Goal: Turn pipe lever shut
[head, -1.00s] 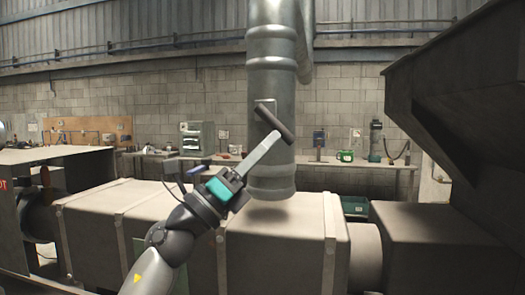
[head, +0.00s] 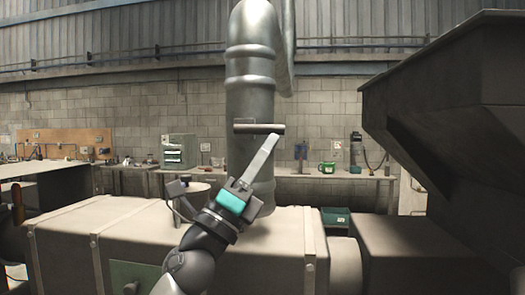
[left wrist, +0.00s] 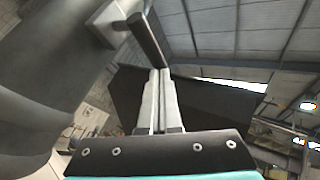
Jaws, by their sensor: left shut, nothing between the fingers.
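The pipe lever (head: 262,129) is a dark bar on a small mount on the front of the large grey vertical pipe (head: 250,85). It lies about level across the pipe in the head view. My left gripper (head: 273,138) is shut and empty, its fingertips just below the lever's right end. In the left wrist view the lever's dark handle (left wrist: 147,36) runs from its pale mount (left wrist: 108,20) down to the tips of the shut left gripper (left wrist: 159,72). The tips look to be at the handle's free end; contact is hard to tell. My right gripper is not in view.
A pale horizontal duct (head: 130,235) runs below the pipe. A large dark hopper (head: 450,90) stands close on the right.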

